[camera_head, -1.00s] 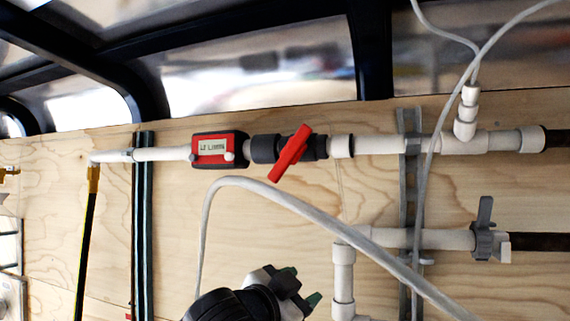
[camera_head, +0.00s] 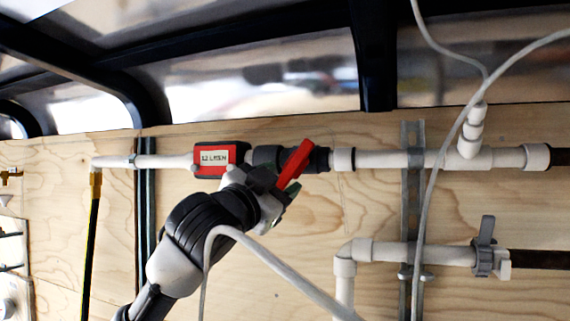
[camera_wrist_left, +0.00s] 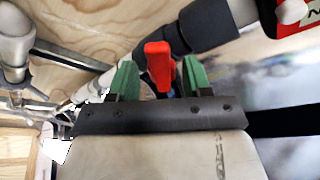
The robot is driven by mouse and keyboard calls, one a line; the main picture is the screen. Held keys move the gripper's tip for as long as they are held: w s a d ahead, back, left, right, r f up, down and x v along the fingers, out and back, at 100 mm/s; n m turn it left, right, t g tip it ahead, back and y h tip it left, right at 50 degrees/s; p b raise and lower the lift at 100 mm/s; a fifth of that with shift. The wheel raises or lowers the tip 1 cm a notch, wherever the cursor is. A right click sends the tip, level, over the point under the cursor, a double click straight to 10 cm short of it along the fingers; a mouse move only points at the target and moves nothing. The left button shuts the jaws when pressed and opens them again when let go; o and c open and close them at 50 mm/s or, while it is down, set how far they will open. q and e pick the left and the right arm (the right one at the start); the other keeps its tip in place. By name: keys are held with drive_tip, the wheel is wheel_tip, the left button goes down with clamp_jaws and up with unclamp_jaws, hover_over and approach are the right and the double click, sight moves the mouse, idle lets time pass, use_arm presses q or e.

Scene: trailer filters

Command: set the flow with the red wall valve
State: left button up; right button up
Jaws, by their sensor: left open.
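The red wall valve has a red lever handle (camera_head: 294,164) on a black body (camera_head: 319,159) in the upper white pipe on the plywood wall. The handle slants, upper end to the right. My left gripper (camera_head: 281,184) is at the handle, coming from below left. In the left wrist view the red handle (camera_wrist_left: 160,64) stands between the two green fingertips (camera_wrist_left: 157,80), with gaps on both sides, so the gripper is open around it. A red flow meter (camera_head: 215,158) with a small display sits left of the valve. My right gripper is not in view.
A grey cable (camera_head: 262,256) loops close in front of my left arm. A thin white hose (camera_head: 436,150) hangs at the right. A lower white pipe (camera_head: 410,252) carries a grey valve (camera_head: 485,252). A black frame post (camera_head: 370,60) stands above.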

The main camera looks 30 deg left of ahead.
use_arm(q)
drive_tip(key=shift+p+x, duration=0.35)
drive_tip(key=shift+x, duration=0.9)
clamp_jaws()
